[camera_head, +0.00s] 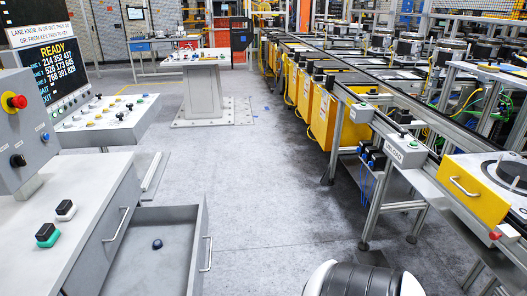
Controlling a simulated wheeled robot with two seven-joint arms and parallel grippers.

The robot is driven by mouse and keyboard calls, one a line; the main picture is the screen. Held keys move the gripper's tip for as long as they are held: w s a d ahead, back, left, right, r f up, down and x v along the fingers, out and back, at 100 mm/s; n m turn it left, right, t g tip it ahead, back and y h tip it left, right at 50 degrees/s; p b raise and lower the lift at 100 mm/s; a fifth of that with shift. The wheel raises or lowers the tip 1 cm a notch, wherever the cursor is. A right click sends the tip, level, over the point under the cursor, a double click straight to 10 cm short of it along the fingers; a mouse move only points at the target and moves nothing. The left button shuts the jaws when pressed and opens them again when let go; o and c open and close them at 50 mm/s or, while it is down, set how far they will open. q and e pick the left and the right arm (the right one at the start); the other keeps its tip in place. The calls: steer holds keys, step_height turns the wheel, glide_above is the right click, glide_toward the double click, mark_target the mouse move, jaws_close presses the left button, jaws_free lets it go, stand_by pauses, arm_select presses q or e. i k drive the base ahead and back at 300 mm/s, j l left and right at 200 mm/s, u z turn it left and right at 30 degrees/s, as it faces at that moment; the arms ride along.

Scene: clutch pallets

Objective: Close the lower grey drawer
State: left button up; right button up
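The lower grey drawer (199,246) is pulled out of the grey cabinet (92,262) at the bottom left. Its front panel carries a silver bar handle (207,254) on the right side. A small dark blue object (157,244) lies on the drawer's floor. The near part of the drawer is cut off by the picture's bottom edge. Above it, a shut cabinet front has another silver handle (116,224). Neither of my grippers is in view.
A black and white rounded part, likely mine, shows at the bottom middle. The grey control desk (75,195) holds a green-based button (48,236) and a black-and-white one (65,210). A conveyor line and yellow drawer (468,189) stand right. The floor between (262,205) is clear.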

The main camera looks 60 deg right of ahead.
mark_target(157, 257)
steer(key=z, duration=1.35)
